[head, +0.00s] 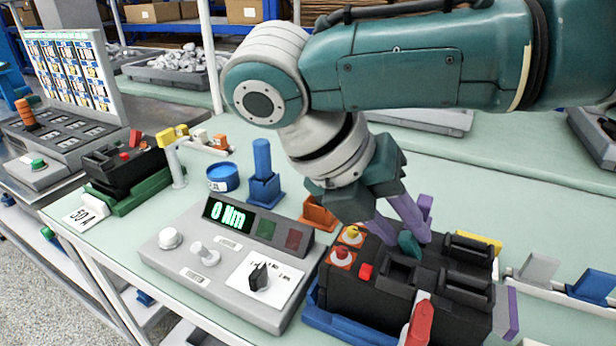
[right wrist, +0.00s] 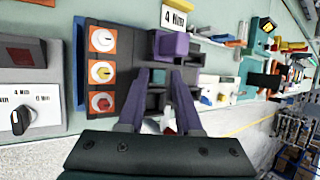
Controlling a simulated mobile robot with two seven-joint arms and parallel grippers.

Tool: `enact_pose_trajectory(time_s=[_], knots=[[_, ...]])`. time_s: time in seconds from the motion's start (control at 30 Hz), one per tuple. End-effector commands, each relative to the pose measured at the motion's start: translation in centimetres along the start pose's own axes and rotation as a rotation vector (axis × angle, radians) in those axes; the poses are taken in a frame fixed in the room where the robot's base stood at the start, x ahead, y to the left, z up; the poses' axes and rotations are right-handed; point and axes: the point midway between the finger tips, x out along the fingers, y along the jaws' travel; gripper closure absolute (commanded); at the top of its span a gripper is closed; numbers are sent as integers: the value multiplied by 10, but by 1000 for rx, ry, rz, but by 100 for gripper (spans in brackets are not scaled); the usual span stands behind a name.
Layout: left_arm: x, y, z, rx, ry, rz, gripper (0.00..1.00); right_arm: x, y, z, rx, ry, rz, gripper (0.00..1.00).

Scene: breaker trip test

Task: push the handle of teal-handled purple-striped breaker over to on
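The black breaker block (head: 362,288) sits in a blue holder (head: 345,326) at the front right of the table. A teal handle (head: 409,243) stands on it, beside the tips of my right gripper (head: 405,232). The purple fingers point down at the block with a gap between them. In the right wrist view the fingers (right wrist: 167,78) are also apart, over the dark block (right wrist: 123,68). I cannot tell whether they touch the handle. A purple piece (head: 508,313) shows at the block's right end. A red handle (head: 420,322) is at its front. My left gripper is not in view.
A grey test console (head: 215,278) with a lit "0 Nm" display stands left of the block. A blue stand (head: 263,185) and a blue tin (head: 223,177) are behind it. A second black breaker (head: 122,163) sits at the far left. The table behind my right arm is mostly clear.

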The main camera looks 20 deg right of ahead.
Motion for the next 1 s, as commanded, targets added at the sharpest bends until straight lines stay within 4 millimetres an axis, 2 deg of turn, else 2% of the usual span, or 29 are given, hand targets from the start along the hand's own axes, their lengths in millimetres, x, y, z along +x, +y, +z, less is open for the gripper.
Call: enact_pose_trajectory(time_s=[0.33,0.63,1.0], knots=[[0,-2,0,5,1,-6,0,6,0,0,0,0,0,66],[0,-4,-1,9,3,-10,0,5,0,0,0,0,0,100],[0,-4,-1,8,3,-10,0,5,-1,0,0,0,0,100]])
